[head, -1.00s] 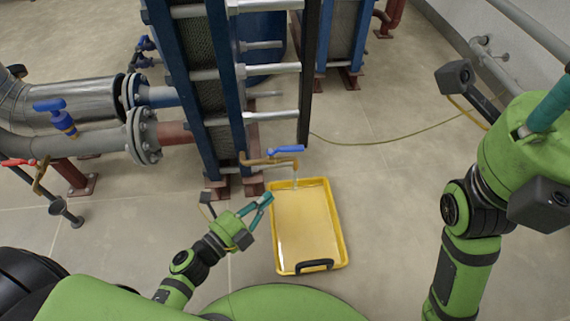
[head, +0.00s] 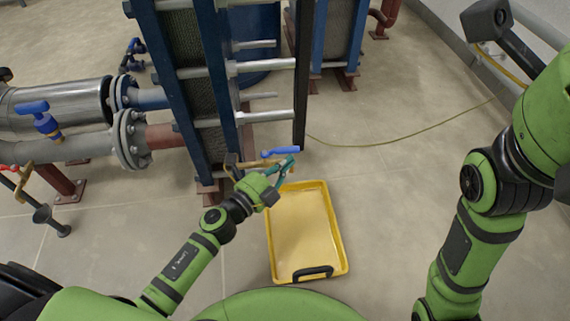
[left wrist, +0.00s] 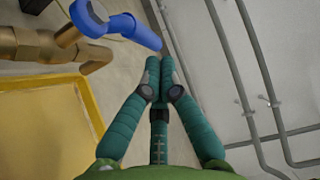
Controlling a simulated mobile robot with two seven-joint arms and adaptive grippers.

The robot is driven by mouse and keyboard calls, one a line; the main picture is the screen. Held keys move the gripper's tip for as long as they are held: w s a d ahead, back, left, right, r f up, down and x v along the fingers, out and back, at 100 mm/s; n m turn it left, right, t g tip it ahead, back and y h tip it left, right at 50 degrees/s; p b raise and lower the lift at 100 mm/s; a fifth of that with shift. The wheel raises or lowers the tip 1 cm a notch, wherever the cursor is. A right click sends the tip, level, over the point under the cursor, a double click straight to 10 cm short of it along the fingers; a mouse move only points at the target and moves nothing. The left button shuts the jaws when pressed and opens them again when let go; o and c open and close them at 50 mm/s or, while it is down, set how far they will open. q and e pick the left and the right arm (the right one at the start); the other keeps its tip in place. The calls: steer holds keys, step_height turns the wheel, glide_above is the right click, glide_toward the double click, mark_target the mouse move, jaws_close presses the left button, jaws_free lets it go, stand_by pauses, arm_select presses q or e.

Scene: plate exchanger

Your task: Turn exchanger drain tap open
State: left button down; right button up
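The drain tap is a brass fitting (left wrist: 40,45) with a blue lever (head: 280,151), at the foot of the blue plate exchanger. In the left wrist view the blue lever (left wrist: 122,27) reaches right from the brass body, and its free end is just beyond my fingertips. My left gripper (head: 290,163) is at the tap, over the tray's far edge. In the left wrist view its teal fingers (left wrist: 160,66) are together with nothing visible between them. Whether they touch the lever is unclear. The tap's spout is partly hidden behind the gripper in the head view. My right gripper is out of view.
A yellow tray (head: 338,235) with a black handle lies on the floor below the tap. The exchanger frame (head: 222,90) rises behind it. Another blue-handled valve (head: 40,117) sits on the pipes at left. Floor right of the tray is clear apart from a thin yellow hose (head: 400,141).

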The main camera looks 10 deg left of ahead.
arm_select(q)
steer(key=shift+w, duration=0.2)
steer(key=shift+w+a, duration=0.1)
steer(key=shift+w, duration=0.55)
steer(key=shift+a+r, duration=0.1)
steer(key=shift+s, duration=0.1)
